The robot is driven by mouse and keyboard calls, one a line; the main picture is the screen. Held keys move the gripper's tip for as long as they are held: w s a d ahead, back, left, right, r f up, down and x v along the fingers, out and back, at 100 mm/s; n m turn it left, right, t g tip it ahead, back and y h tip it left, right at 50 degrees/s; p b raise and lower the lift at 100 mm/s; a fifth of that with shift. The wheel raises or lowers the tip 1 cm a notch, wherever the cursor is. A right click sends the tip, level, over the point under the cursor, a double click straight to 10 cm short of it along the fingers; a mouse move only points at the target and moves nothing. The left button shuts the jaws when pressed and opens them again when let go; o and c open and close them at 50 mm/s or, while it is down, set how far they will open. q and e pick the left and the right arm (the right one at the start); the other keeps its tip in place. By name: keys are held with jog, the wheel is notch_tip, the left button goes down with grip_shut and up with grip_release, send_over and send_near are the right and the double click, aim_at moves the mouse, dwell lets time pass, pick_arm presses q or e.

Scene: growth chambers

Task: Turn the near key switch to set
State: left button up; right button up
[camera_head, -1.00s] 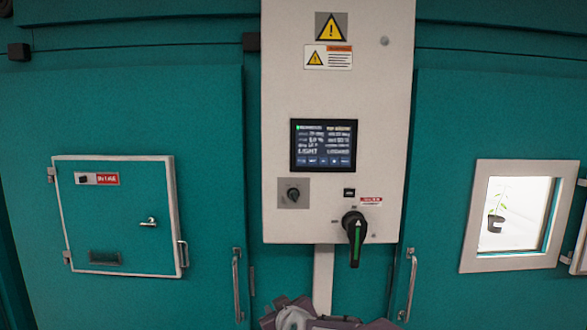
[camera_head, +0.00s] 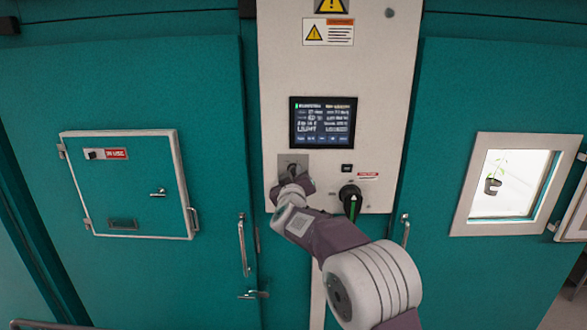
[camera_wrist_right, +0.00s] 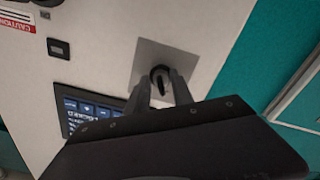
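The key switch is a dark round knob on a square grey plate (camera_head: 284,160), low on the white control panel's left side. My right gripper (camera_head: 294,178) is at the switch and covers part of it. In the right wrist view the knob (camera_wrist_right: 160,80) shows between the two fingertips (camera_wrist_right: 161,78) of my right gripper, in front of its plate (camera_wrist_right: 183,55). The fingers stand apart, one on each side of the knob. I cannot tell whether they touch it. My left gripper is not in view.
A lit display (camera_head: 322,122) sits just above the switch. A black rotary handle with a green stripe (camera_head: 351,203) is close to the right of my arm. Teal chamber doors flank the panel, with a hatch (camera_head: 130,185) at left and a window (camera_head: 510,185) at right.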

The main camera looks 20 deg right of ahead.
jog(key=shift+w+a, duration=0.15)
jog(key=shift+w, duration=0.1)
grip_shut()
jog(key=m+b, duration=0.1)
jog(key=m, duration=0.4)
jog(key=shift+f+m, duration=0.15)
jog(key=shift+m, duration=0.25)
jog(key=m+b, duration=0.1)
jog(key=m, duration=0.5)
jog(key=shift+b, duration=0.4)
jog(key=shift+c, duration=0.5)
grip_release()
jog(key=shift+o, duration=0.5)
